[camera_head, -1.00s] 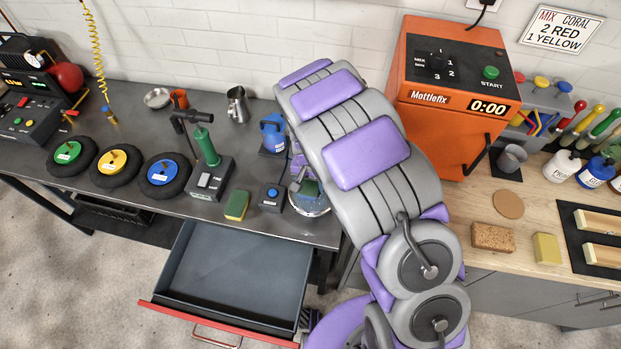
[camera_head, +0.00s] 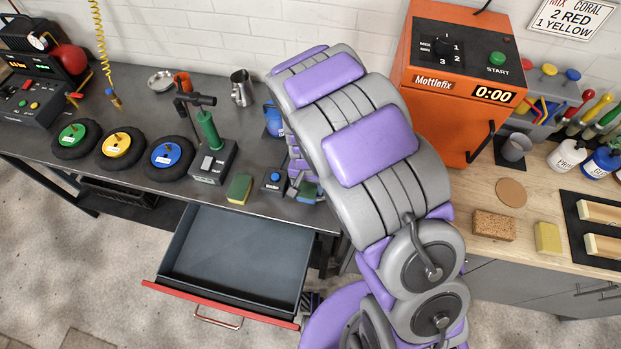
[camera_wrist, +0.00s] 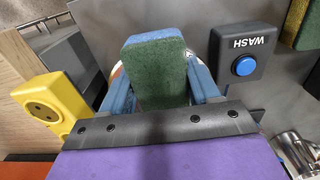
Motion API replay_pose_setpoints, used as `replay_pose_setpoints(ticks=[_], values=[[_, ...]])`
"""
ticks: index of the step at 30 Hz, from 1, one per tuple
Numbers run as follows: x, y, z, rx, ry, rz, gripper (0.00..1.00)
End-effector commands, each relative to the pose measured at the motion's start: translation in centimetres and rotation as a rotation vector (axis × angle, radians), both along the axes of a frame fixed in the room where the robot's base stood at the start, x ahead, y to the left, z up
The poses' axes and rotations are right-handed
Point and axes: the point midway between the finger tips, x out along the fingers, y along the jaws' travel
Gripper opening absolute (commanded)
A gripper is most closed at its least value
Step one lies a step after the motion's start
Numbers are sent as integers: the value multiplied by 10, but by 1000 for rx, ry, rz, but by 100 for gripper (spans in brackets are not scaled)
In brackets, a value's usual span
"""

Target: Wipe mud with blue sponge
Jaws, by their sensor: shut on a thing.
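The blue sponge (camera_wrist: 155,68) has a blue edge and a green face in the wrist view. It is held between the blue fingers of my gripper (camera_wrist: 160,88), which is shut on it. In the head view the sponge (camera_head: 308,191) shows at the front right of the dark bench, beside the wash button box (camera_head: 273,181). My gripper (camera_head: 297,186) is largely hidden behind my arm there. The wash button box (camera_wrist: 238,56) also shows right of the sponge in the wrist view. I cannot make out any mud.
A yellow-green sponge (camera_head: 239,189) lies left of the wash box. Three wheels (camera_head: 120,148) and a pump (camera_head: 212,150) stand on the bench. An open drawer (camera_head: 240,252) juts out below. The orange mixer (camera_head: 455,85) stands on the wooden counter (camera_head: 470,190) at right.

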Motion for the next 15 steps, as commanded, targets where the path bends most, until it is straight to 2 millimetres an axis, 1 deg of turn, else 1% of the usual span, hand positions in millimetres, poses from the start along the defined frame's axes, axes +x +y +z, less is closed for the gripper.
replay_pose_setpoints(ticks=[1, 5, 15], values=[[-3, 0, -1, -2, 8, 1, 28], [0, 0, -1, -2, 7, 1, 28], [26, -5, 1, -1, 5, 0, 28]])
